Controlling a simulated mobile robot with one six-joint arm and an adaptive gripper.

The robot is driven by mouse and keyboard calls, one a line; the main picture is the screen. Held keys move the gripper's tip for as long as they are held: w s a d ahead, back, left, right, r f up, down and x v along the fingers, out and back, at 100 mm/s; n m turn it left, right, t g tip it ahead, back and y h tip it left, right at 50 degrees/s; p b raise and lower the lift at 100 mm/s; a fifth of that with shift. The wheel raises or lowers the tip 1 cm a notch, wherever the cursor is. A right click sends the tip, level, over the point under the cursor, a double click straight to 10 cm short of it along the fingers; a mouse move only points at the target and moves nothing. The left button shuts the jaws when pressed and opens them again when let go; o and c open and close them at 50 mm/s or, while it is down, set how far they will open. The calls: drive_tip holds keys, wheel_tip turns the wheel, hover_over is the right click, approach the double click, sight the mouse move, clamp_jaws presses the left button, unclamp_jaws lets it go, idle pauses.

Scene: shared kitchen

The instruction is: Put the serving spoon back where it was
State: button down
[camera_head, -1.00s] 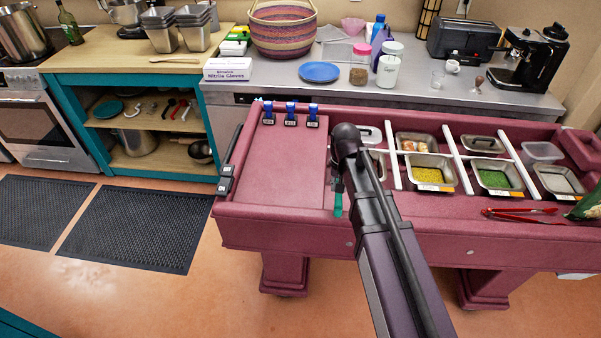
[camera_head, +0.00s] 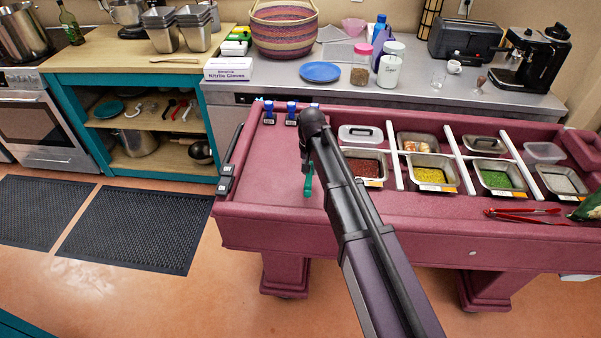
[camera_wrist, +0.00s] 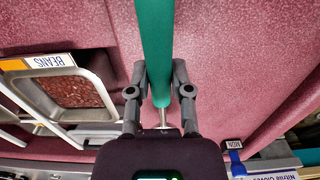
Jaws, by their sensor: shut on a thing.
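The serving spoon has a teal-green handle (camera_wrist: 154,35), which stands between the fingers of my gripper (camera_wrist: 160,80) in the wrist view. My gripper is shut on this handle. In the head view the green handle (camera_head: 308,183) shows just below my gripper, over the bare left part of the maroon prep table (camera_head: 262,190). The spoon's bowl is hidden; only a short metal piece shows below the handle in the wrist view. A steel pan of dark red beans (camera_head: 366,182) is to the right of my gripper, and its BEANS label (camera_wrist: 52,61) shows in the wrist view.
Right of the beans are a yellow-filled pan (camera_head: 432,174), a green-filled pan (camera_head: 497,180) and red tongs (camera_head: 525,212). A lidded pan (camera_head: 360,134) sits behind the beans. Blue-topped labelled items (camera_head: 291,112) line the table's back left. The left tabletop is otherwise clear.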

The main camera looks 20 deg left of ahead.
sight(304, 179)
drive_tip(key=shift+w+a, duration=0.15)
drive_tip(key=shift+a, duration=0.15)
drive_tip(key=shift+w+a+f, duration=0.1)
drive_tip(key=shift+w+a, duration=0.15)
drive_tip(key=shift+a, duration=0.2)
drive_tip(key=shift+w+a+f, duration=0.1)
drive_tip(key=shift+w+a, duration=0.1)
drive_tip(key=shift+a, duration=0.25)
drive_tip(key=shift+f+b, duration=0.5)
drive_tip(key=shift+b, duration=0.25)
drive_tip(key=shift+f+b, duration=1.15)
drive_tip(key=shift+f, duration=0.05)
drive_tip(key=shift+f, duration=0.15)
drive_tip(key=c, duration=0.5)
unclamp_jaws()
drive_tip(key=shift+c, duration=0.2)
drive_tip(key=shift+r, duration=0.2)
